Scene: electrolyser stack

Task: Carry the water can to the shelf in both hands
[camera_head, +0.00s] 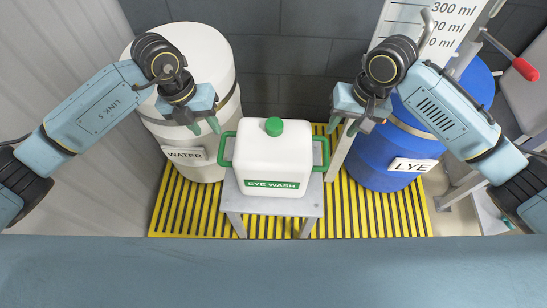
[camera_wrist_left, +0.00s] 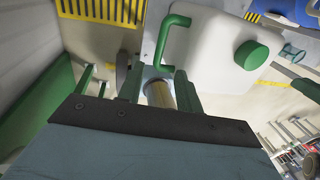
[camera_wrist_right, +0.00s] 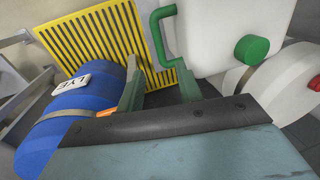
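The water can (camera_head: 274,155) is a white block with a green cap, a green "EYE WASH" label and a green handle on each side. It stands upright on a small grey stand (camera_head: 268,204). My left gripper (camera_head: 205,127) is open and empty, above and left of the left handle (camera_head: 226,149). That handle also shows beyond its fingers in the left wrist view (camera_wrist_left: 172,36). My right gripper (camera_head: 343,127) is open and empty, above and right of the right handle (camera_head: 321,154). In the right wrist view, that handle (camera_wrist_right: 157,36) lies just beyond the fingers. I cannot clearly make out the shelf.
A white "WATER" drum (camera_head: 190,60) stands behind left of the can, and a blue "LYE" drum (camera_head: 380,165) stands to its right. A yellow and black striped grating (camera_head: 175,210) lies under the stand. A red-tipped lever (camera_head: 524,69) sticks out at upper right.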

